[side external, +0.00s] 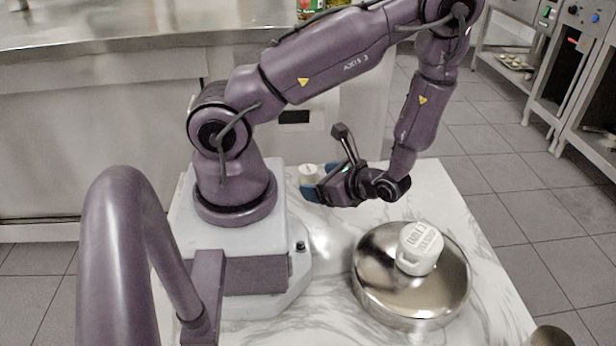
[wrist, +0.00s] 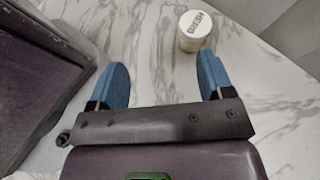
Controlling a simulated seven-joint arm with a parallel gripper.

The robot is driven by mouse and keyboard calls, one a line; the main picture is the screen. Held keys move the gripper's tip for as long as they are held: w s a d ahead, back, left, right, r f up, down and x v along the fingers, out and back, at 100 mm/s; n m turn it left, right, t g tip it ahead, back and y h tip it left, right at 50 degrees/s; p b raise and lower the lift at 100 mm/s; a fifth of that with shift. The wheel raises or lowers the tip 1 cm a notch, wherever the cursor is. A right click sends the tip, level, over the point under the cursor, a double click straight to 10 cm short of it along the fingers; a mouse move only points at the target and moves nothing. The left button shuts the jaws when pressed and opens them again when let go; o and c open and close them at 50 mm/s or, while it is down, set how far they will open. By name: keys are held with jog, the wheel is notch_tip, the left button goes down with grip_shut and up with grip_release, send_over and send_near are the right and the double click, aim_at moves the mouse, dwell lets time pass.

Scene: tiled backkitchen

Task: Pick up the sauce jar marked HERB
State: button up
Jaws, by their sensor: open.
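A small jar with a pale lid (wrist: 194,25) stands upright on the marble top in the wrist view. Dark lettering shows on its lid, too small to read for certain. It also shows in the side view (side external: 309,172), just behind my gripper's blue fingers. My gripper (wrist: 162,72) is open, with nothing between its two blue fingers. In the wrist view the jar lies beyond the fingertips, nearer the right finger, apart from it. In the side view my gripper (side external: 313,190) is low over the table, and its fingers hide the jar's lower part.
A shiny metal pot or bowl (side external: 375,285) stands at the front right, with a white lettered container (side external: 420,250) on top. The marble table (side external: 330,290) is bare between it and my base. A red and green can (side external: 310,8) is on the back counter.

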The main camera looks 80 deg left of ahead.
aim_at(313, 177)
jog(key=a+f+m+y, duration=0.2)
jog(key=shift+s+a+f+m+t, duration=0.2)
jog(key=shift+a+f+m+t, duration=0.1)
jog(key=shift+m, duration=0.1)
jog(key=shift+w+a+m+t+y, duration=0.3)
jog(key=shift+w+t, duration=0.1)
jog(key=shift+w, duration=0.2)
jog(key=shift+a, duration=0.2)
jog(key=x, duration=0.7)
jog(key=shift+w+f, duration=0.15)
jog(key=shift+f, duration=0.1)
jog(key=c, duration=1)
